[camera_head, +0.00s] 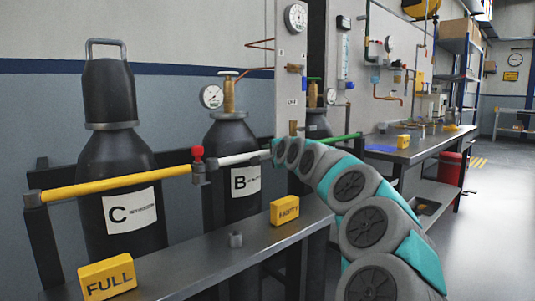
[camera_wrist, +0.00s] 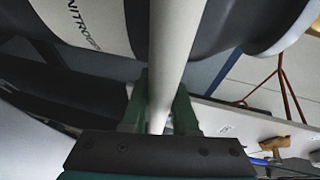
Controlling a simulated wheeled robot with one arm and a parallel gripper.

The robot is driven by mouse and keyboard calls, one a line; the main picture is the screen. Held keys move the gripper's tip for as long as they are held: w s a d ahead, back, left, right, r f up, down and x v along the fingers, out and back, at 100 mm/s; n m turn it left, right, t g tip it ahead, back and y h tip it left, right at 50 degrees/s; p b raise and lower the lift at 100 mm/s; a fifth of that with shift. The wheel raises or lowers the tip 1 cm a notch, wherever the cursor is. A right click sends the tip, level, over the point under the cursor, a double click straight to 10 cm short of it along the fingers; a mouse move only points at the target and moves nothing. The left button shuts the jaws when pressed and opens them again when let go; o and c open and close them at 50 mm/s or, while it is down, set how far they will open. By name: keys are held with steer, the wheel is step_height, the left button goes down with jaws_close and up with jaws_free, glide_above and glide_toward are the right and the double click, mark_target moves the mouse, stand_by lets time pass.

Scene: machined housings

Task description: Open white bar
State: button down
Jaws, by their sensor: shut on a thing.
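The white bar (camera_head: 238,158) runs level across the front of gas cylinder B (camera_head: 225,205). Its left end meets a grey fitting (camera_head: 199,172) under a red knob (camera_head: 197,153). My gripper (camera_head: 275,152) is at the bar's right end in the head view, where my arm hides much of it. In the wrist view, the white bar (camera_wrist: 180,40) passes between the two green fingers of my gripper (camera_wrist: 160,98), which is shut on it. The bar's far end is hidden there.
A yellow bar (camera_head: 115,183) crosses cylinder C (camera_head: 120,165) on the left. A green bar (camera_head: 343,138) lies beyond my arm. A grey shelf (camera_head: 190,262) in front carries yellow FULL (camera_head: 107,276) and EMPTY (camera_head: 284,211) blocks. Open floor (camera_head: 495,220) lies at right.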

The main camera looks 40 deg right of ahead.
steer(key=shift+f, duration=0.1)
steer(key=s+b, duration=0.1)
steer(key=s+m+h+b, duration=0.1)
steer(key=b, duration=0.1)
steer(key=s+h+b, duration=0.1)
steer(key=shift+d+f+m+g+b, duration=0.3)
steer(key=shift+g+b, duration=0.1)
steer(key=s+a+m+g+h+b, duration=0.1)
steer(key=s+m+g+h+b, duration=0.1)
steer(key=s, duration=0.2)
steer(key=s+a+m+g+h+b, duration=0.1)
steer(key=s+m+g+h+b, duration=0.1)
steer(key=s, duration=0.2)
steer(key=s+a+m+g+h+b, duration=0.1)
steer(key=s+m+g+h+b, duration=0.1)
steer(key=s+m+g+h, duration=0.1)
steer(key=shift+s+a+r+b, duration=0.1)
steer(key=shift+s+r+b, duration=0.1)
steer(key=shift+s, duration=0.25)
steer(key=shift+s+a+r+b, duration=0.1)
steer(key=shift+s+r+b, duration=0.1)
steer(key=shift+s, duration=0.25)
steer(key=s+a+m+g+h+p, duration=0.1)
steer(key=s+a+m+g+p, duration=0.2)
steer(key=s+a+m+g, duration=0.4)
steer(key=shift+s+a+m+g+h, duration=0.3)
steer(key=shift+s+a+g, duration=0.4)
steer(key=shift+a+g, duration=0.8)
steer(key=shift+a+f, duration=0.1)
steer(key=shift+a, duration=0.05)
